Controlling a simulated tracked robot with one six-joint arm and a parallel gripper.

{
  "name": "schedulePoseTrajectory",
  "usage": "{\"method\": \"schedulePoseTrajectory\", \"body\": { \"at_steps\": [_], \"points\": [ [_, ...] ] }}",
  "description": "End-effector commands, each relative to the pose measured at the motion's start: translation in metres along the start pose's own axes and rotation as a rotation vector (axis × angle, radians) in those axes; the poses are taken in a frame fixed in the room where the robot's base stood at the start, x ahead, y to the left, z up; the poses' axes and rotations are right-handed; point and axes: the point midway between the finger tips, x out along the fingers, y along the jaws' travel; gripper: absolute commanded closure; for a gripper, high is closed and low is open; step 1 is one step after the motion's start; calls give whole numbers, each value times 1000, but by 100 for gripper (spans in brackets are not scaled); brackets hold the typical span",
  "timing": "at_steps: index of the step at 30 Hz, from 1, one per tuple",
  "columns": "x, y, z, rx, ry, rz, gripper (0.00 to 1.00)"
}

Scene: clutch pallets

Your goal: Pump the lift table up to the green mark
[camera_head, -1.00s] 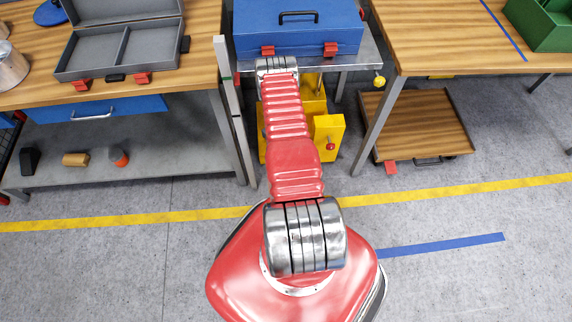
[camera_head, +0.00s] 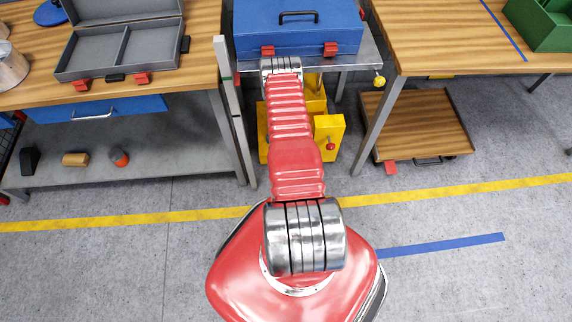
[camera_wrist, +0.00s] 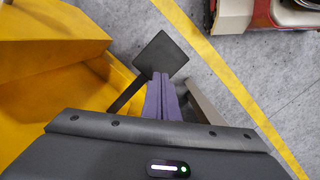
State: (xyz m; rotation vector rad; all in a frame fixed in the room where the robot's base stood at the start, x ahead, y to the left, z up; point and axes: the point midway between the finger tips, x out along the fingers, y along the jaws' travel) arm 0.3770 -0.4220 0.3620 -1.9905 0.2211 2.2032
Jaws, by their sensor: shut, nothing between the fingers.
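The lift table has a grey metal top (camera_head: 350,58) and a yellow base (camera_head: 328,130). A blue toolbox (camera_head: 298,30) with red latches lies on its top. In the wrist view the yellow base (camera_wrist: 45,50) fills the left side. A dark square foot pedal (camera_wrist: 160,54) on a thin bar juts out from it. My gripper (camera_wrist: 165,78) is shut and empty, its tips at the pedal's lower edge in the picture; I cannot tell whether they touch. An upright post (camera_head: 224,70) stands left of the top; the green mark is not clearly readable. My arm hides part of the base in the head view.
Wooden workbenches stand at left (camera_head: 190,60) and right (camera_head: 430,40). An open grey case (camera_head: 122,45) lies on the left one.

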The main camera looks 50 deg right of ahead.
Motion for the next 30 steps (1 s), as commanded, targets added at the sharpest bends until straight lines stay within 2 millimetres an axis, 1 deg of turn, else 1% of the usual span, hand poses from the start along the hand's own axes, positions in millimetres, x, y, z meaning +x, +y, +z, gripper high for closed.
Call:
{"method": "schedulePoseTrajectory", "body": {
  "at_steps": [1,3,12,17,22,30],
  "points": [
    [3,0,6,1,0,-1,100],
    [5,0,9,0,1,0,100],
    [5,0,8,-1,1,0,100],
    [11,0,9,-1,0,0,100],
    [24,0,9,-1,0,-1,100],
    [53,-1,9,-1,0,0,100]
  ]
}}
